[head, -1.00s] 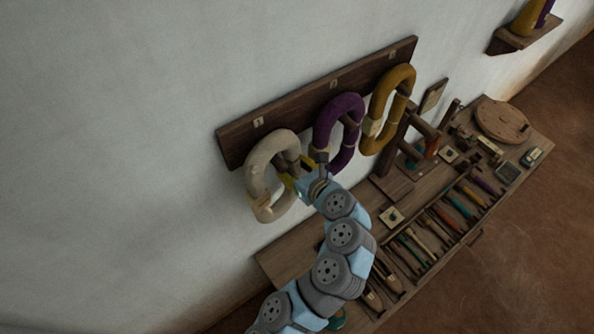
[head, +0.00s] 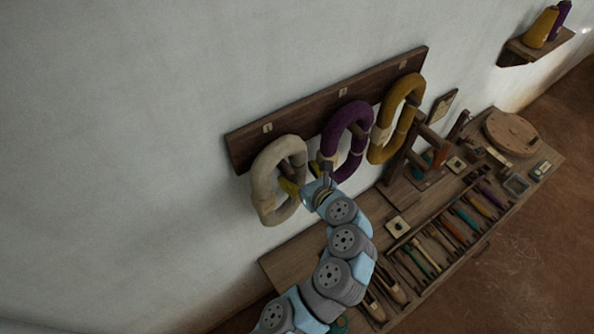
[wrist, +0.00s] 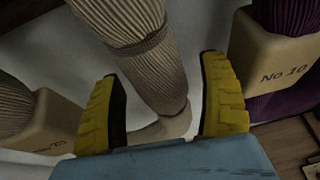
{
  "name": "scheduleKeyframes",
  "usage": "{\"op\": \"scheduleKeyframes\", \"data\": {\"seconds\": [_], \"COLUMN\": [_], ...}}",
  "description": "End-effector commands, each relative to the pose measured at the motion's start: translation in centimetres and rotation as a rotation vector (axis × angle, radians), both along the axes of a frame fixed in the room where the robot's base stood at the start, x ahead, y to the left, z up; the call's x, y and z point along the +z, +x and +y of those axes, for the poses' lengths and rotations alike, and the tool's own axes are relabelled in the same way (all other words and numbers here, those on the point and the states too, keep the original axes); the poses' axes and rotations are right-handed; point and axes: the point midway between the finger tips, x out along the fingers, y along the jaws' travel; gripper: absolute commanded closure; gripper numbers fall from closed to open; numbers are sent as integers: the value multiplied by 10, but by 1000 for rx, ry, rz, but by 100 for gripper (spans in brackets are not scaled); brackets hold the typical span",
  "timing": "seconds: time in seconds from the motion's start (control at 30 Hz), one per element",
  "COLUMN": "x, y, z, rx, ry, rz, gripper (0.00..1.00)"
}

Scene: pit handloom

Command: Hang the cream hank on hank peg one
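The cream hank (head: 262,182) hangs as a long loop against the wall board (head: 310,112), below the plate marked 1 (head: 267,128). A dark peg (head: 287,161) shows inside its upper loop; the exact contact is hard to see. My gripper (head: 291,187) is at the hank's right strand. In the wrist view, the yellow fingers (wrist: 160,108) stand apart on either side of a cream strand (wrist: 150,60), with gaps showing beside it.
A purple hank (head: 346,115) hangs close to the right of my gripper, its No 10 tag (wrist: 270,55) near the right finger. An ochre hank (head: 402,95) hangs farther right. The bench (head: 290,262) with tools lies below. The wall at left is clear.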

Motion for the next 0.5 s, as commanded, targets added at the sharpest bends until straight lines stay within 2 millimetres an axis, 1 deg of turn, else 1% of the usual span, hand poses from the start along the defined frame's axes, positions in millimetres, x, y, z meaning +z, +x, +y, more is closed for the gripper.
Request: {"op": "scheduleKeyframes", "data": {"seconds": [0.33,0.5], "x": [5,11], "y": [0,-9], "z": [0,-5], "rx": [1,0], "ry": [2,3], "rz": [-8,-10], "gripper": [20,20]}}
